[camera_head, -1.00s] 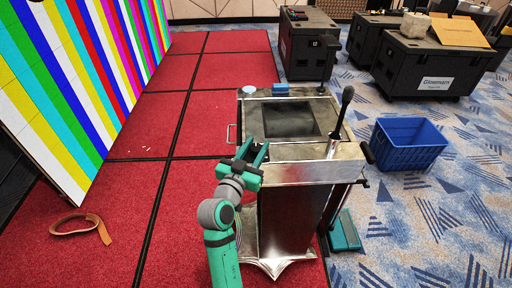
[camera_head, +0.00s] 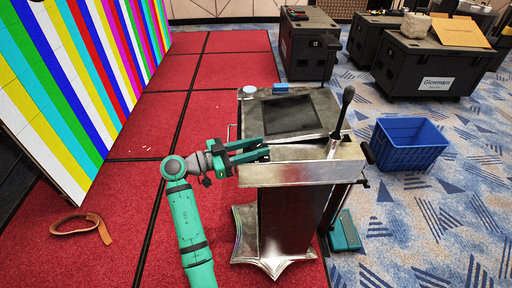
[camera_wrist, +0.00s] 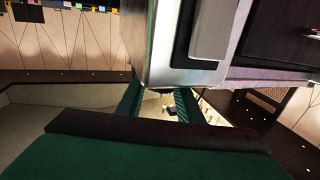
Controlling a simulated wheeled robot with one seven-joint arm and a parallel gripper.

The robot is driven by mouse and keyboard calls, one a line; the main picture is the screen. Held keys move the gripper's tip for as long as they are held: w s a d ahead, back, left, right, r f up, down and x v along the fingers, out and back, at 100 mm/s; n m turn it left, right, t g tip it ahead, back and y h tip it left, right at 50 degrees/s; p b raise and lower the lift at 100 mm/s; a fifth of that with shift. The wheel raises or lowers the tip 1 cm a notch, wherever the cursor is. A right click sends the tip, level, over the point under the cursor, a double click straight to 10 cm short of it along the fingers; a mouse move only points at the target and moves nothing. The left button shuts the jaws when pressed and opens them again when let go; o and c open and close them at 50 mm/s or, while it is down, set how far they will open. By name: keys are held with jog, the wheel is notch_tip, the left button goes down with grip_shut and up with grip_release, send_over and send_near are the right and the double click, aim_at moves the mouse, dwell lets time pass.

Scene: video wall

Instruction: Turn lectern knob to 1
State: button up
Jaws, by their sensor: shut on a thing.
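The silver lectern (camera_head: 300,173) stands upright on the red floor, with a dark panel (camera_head: 288,115) in its sloped top. My gripper (camera_head: 266,148) points right and is at the lectern's left edge, its fingers shut on that edge with a gap between them. In the wrist view, the lectern's metal corner (camera_wrist: 160,62) hangs over my fingers (camera_wrist: 158,102) and hides their tips. I cannot make out a knob or its numbers in either view.
A black gooseneck microphone (camera_head: 347,97) rises at the lectern's right. A blue crate (camera_head: 408,145) and black cases (camera_head: 430,70) stand to the right. A striped video wall (camera_head: 70,90) is at left, and a brown strap (camera_head: 80,225) lies on the open red floor.

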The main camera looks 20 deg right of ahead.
jog(key=shift+m+g, duration=1.1)
jog(key=shift+g, duration=0.7)
jog(key=shift+f, duration=0.1)
jog(key=o, duration=1)
jog(key=a, duration=0.3)
jog(key=w+a, duration=0.1)
jog(key=a, duration=0.6)
jog(key=shift+w+a, duration=0.3)
jog(key=shift+a, duration=0.05)
